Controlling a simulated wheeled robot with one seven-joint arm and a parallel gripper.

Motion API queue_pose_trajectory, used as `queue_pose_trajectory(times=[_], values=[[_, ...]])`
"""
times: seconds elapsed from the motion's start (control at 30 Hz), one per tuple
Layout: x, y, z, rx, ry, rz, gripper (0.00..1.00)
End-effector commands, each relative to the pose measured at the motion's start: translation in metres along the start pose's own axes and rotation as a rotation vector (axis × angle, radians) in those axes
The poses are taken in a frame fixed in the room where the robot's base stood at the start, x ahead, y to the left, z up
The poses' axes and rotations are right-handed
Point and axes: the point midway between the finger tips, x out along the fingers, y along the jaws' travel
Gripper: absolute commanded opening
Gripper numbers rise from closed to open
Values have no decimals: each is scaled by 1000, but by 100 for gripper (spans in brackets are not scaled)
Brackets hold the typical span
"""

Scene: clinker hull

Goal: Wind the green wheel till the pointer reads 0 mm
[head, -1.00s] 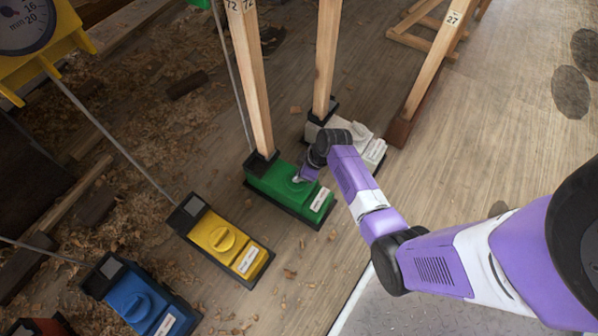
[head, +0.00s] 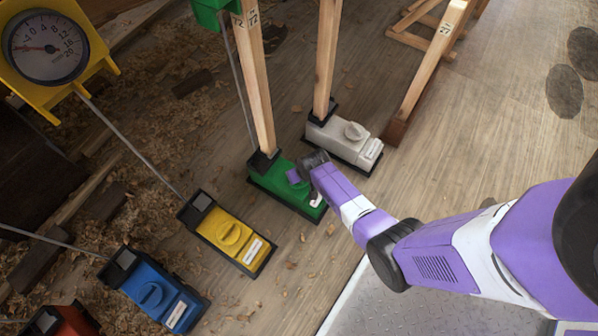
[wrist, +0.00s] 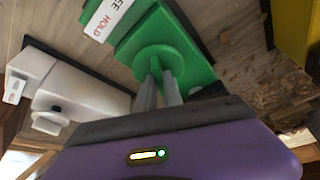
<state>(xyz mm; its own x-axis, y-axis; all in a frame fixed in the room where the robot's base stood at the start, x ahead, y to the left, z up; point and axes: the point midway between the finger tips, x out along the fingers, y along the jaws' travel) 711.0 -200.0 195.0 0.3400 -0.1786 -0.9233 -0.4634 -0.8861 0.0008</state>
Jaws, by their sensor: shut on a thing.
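The green box (head: 268,178) stands on the floor at the foot of a wooden post, in the middle of the head view. Its round green wheel (wrist: 172,52) shows in the wrist view. My gripper (wrist: 161,84) is shut on the wheel's raised grip, with its two grey fingers on either side. In the head view my gripper (head: 298,176) hides most of the wheel. A rod runs up from the green box to a green housing (head: 210,12), cut off by the top edge. No pointer or scale shows on the green housing.
A yellow gauge (head: 76,84) with a round dial stands at upper left, its rod leading to the yellow box (head: 226,236). A white box (head: 345,140) stands behind my gripper; blue (head: 148,292) and red (head: 66,322) boxes lie lower left. Open floor extends right.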

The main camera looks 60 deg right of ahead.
Motion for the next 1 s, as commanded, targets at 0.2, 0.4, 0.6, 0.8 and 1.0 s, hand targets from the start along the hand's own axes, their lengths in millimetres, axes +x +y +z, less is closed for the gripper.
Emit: queue_pose_trajectory(times=[0.2, 0.4, 0.6, 0.8, 1.0], values=[[0, 0, 1, 59, -3, 25, 0], [0, 0, 1, 78, -4, 31, 0], [0, 0, 1, 79, -4, 32, 0], [0, 0, 2, 78, -4, 31, 27], [0, 0, 1, 77, -2, 31, 33]])
